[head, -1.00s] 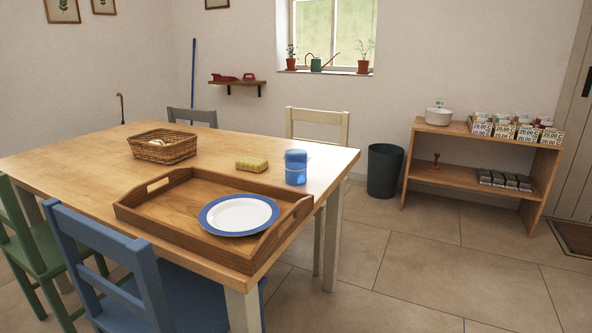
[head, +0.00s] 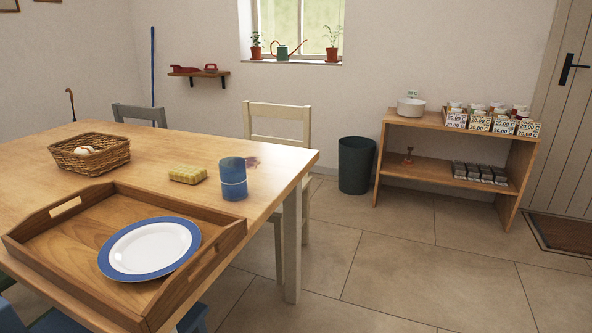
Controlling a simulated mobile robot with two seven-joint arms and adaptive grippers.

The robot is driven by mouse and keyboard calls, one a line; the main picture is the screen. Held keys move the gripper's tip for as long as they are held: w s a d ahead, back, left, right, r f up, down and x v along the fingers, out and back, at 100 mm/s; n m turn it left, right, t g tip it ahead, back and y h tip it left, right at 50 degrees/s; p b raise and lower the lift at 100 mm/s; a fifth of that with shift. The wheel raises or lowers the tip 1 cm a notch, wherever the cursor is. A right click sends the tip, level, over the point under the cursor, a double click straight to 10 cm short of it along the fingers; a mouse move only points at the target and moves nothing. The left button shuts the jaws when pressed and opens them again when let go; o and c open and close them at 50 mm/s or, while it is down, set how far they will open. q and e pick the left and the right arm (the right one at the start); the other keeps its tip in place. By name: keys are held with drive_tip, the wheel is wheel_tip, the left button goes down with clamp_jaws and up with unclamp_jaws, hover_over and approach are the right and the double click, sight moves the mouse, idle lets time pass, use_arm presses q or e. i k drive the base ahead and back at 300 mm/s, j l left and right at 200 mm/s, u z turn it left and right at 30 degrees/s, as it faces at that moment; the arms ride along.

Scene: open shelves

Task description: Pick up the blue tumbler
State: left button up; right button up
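The blue tumbler (head: 233,179) stands upright on the wooden table (head: 185,141), near its right end. It has a paler blue band around its lower half. A yellow sponge-like block (head: 188,174) lies just left of it, apart from it. The wooden tray (head: 213,246) is in front of it, nearer to me. Neither of my grippers is in view, and nothing is touching the tumbler.
A blue-rimmed plate (head: 150,248) lies in the tray. A wicker basket (head: 90,154) stands at the table's left. A cream chair (head: 278,122) is behind the table. A dark bin (head: 355,165) and low shelf (head: 452,123) stand right; the floor between is clear.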

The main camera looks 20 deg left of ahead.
sight(232, 169)
drive_tip(key=i+l+u, duration=0.15)
drive_tip(key=i, duration=0.3)
drive_tip(key=i+l+u, duration=0.2)
drive_tip(key=i, duration=0.2)
drive_tip(key=i+l+u, duration=0.15)
drive_tip(key=i+l, duration=0.15)
drive_tip(key=i, duration=0.15)
